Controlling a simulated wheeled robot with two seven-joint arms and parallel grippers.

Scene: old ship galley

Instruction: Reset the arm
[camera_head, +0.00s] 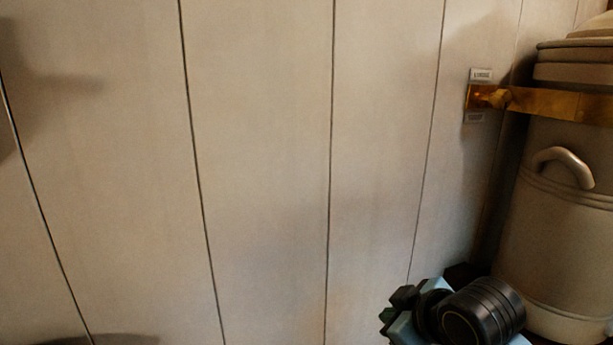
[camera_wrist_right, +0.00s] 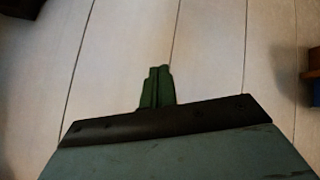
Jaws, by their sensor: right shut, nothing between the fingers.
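My right gripper (camera_head: 402,312) shows at the bottom right of the head view, in front of the pale panelled wall, with a dark round joint of my arm beside it. In the right wrist view my right gripper (camera_wrist_right: 157,88) has its green fingers together, pointing at the wall. It is shut and holds nothing. My left gripper is in neither view.
A pale panelled wall (camera_head: 262,150) fills most of the head view. At the right, a large cream canister (camera_head: 555,235) with a curved handle stands behind a brass strap (camera_head: 560,103) fixed to the wall. My right arm is close to this canister in the picture.

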